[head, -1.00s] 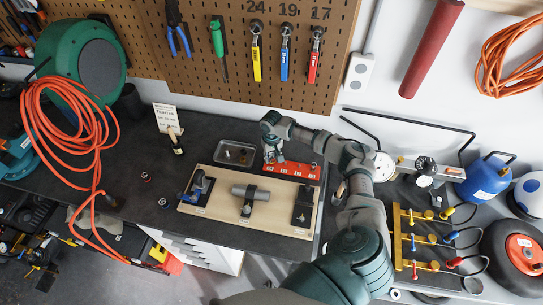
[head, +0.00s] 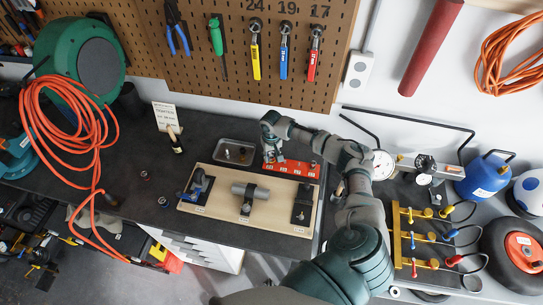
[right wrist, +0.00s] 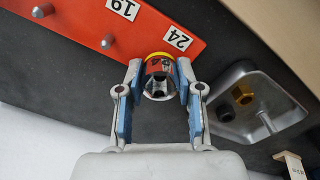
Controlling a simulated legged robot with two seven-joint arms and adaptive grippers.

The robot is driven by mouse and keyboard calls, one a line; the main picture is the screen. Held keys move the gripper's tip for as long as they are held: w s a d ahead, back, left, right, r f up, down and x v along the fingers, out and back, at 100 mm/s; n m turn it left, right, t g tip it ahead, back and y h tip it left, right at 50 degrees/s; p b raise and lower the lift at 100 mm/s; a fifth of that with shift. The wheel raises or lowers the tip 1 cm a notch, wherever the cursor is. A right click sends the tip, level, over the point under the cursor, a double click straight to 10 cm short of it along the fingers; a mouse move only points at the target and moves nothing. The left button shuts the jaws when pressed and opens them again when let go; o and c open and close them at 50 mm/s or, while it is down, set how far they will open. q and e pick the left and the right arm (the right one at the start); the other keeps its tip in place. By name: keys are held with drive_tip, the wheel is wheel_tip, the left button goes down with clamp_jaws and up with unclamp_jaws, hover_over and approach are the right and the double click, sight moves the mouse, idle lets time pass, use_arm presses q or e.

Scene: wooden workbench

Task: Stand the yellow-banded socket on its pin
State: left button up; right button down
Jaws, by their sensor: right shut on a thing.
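The yellow-banded socket (right wrist: 158,79) is a short metal cylinder with a yellow ring. My right gripper (right wrist: 158,88) is shut on it, with a blue-lined finger on each side. The socket is beside the label 24 at the end of the red pin rail (right wrist: 75,30); the rail also shows in the head view (head: 300,169). Two bare grey pins show on the rail, one beside the label 19. A pin at 24 is not visible, and I cannot tell whether the socket touches the rail. In the head view my right gripper (head: 272,153) is over the rail's left end. My left gripper is out of view.
A metal tray (head: 216,157) holding small parts is left of the rail. A wooden fixture board (head: 222,208) lies in front. Two small dark sockets (head: 145,175) (head: 162,202) stand on the bench at left. A sign card (head: 164,113) stands behind them.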

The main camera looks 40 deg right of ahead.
drive_tip(key=shift+f, duration=0.2)
drive_tip(key=c, duration=0.7)
unclamp_jaws()
wheel_tip(320, 180, up, 12)
drive_tip(key=shift+f, duration=0.1)
